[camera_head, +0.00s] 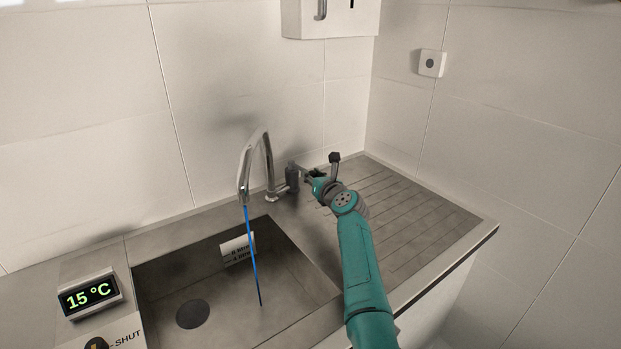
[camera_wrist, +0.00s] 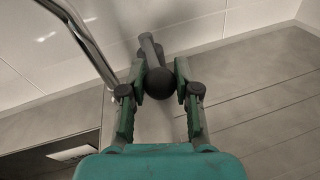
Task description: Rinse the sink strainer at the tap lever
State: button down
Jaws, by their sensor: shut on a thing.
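My gripper (camera_head: 316,176) is beside the tap at the back of the sink. In the wrist view its two green fingers (camera_wrist: 160,84) are shut on the dark round knob of the tap lever (camera_wrist: 160,82), whose grey stem runs up and away. In the head view the lever is mostly hidden by my gripper. The chrome tap (camera_head: 245,170) arches over the sink (camera_head: 290,262), and a thin blue stream of water (camera_head: 252,250) falls from its spout. A dark round disc (camera_head: 193,313) lies on the sink floor; I cannot tell whether it is the strainer or the drain.
A display reading 15 °C (camera_head: 89,295) stands left of the sink, with a dark knob (camera_head: 97,344) marked SHUT below it. A marked label (camera_head: 237,249) is on the sink's back wall. The ribbed drainboard (camera_head: 410,205) at right is bare. Walls close off the back and right.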

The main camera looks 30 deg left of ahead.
jog(key=shift+r, duration=0.15)
jog(key=c, duration=0.8)
grip_release()
jog(key=shift+d, duration=0.15)
jog(key=shift+v, duration=5.95)
